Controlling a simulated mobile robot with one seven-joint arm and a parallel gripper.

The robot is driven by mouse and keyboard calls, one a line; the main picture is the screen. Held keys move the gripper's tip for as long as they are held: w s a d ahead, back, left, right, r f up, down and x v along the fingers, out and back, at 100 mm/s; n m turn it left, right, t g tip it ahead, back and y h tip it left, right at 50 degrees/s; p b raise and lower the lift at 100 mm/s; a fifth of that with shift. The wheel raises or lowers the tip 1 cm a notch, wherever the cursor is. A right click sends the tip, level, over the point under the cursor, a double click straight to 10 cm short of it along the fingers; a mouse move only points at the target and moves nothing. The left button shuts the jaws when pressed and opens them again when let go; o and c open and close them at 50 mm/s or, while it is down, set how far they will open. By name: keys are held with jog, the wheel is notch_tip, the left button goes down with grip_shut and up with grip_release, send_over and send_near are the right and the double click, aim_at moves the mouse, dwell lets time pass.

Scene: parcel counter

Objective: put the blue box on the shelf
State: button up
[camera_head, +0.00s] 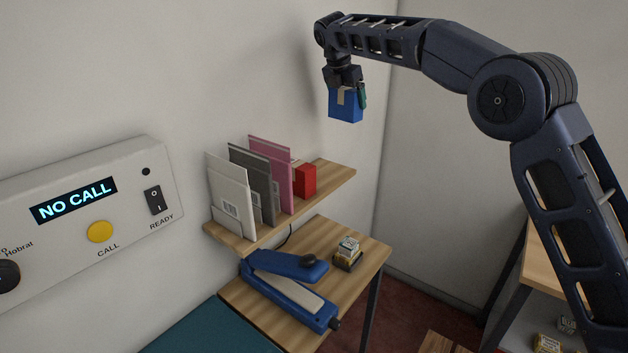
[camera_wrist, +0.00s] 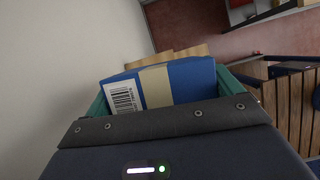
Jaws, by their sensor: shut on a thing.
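The blue box (camera_head: 345,106) hangs in my gripper (camera_head: 347,90), high above the shelf (camera_head: 330,183) in the head view. In the wrist view the blue box (camera_wrist: 190,82) shows a beige tape strip and a white barcode label, with a green finger on each side of it. My gripper is shut on the box. The wooden wall shelf holds white, grey and pink envelopes standing upright and a red box (camera_head: 305,180). The shelf's right end is bare.
Below the shelf is a wooden table (camera_head: 368,243) with a blue sealing device (camera_head: 290,290) and a small stack of boxes (camera_head: 348,252). A control panel (camera_head: 90,225) reading NO CALL is on the left wall. A rack (camera_head: 560,250) stands at the right.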

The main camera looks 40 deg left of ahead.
jog(key=s+a+n, duration=0.1)
jog(key=s+a, duration=0.3)
jog(key=s, duration=0.5)
notch_tip(320, 180, down, 19)
jog(key=shift+f, duration=0.1)
jog(key=o, duration=0.9)
jog(key=shift+c, duration=0.2)
jog(key=v, duration=1.2)
jog(key=shift+d, duration=0.2)
